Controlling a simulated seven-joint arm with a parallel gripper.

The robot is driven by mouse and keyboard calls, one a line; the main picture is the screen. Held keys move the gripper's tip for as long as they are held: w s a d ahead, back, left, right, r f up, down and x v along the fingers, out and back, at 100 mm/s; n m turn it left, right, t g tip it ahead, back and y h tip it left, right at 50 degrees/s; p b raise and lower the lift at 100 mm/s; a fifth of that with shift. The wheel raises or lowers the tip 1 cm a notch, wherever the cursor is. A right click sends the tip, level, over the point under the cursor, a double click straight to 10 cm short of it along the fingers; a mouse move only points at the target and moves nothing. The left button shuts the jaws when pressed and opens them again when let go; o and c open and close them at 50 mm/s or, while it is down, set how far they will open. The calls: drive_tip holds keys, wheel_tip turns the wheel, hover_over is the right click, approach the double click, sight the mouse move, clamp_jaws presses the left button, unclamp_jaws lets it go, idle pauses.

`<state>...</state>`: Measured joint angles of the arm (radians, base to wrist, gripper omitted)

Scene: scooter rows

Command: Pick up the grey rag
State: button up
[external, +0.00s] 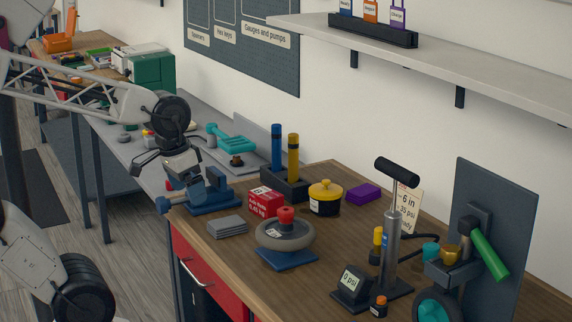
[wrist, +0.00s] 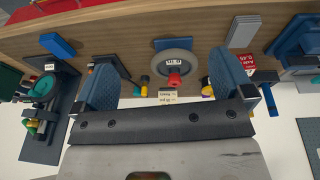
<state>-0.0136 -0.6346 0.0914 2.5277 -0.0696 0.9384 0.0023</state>
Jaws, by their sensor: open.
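The grey rag (external: 228,227) lies folded flat near the left front edge of the wooden bench, in front of a red box. In the wrist view the rag (wrist: 241,28) shows at the upper right, past the tip of the right-hand finger. My gripper (external: 160,177) is open and empty, in the air to the left of the rag and above it, apart from it. In the wrist view its two blue-grey fingers (wrist: 165,68) are spread wide with nothing held between them.
Close around the rag are the red box (external: 264,203), a blue vise (external: 212,193) and a grey wheel with a red knob (external: 285,234). A yellow tin (external: 325,197), a standing pump (external: 393,230) and a small gauge (external: 352,286) stand farther right. A shelf (external: 450,55) juts from the wall above.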

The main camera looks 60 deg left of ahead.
drive_tip(key=n+t, duration=1.1)
drive_tip(key=n, duration=2.4)
approach(217, 225)
drive_tip(key=w, duration=0.1)
drive_tip(key=shift+w+f+y, duration=0.2)
drive_tip(key=shift+y, duration=0.1)
drive_tip(key=shift+x, duration=1.35)
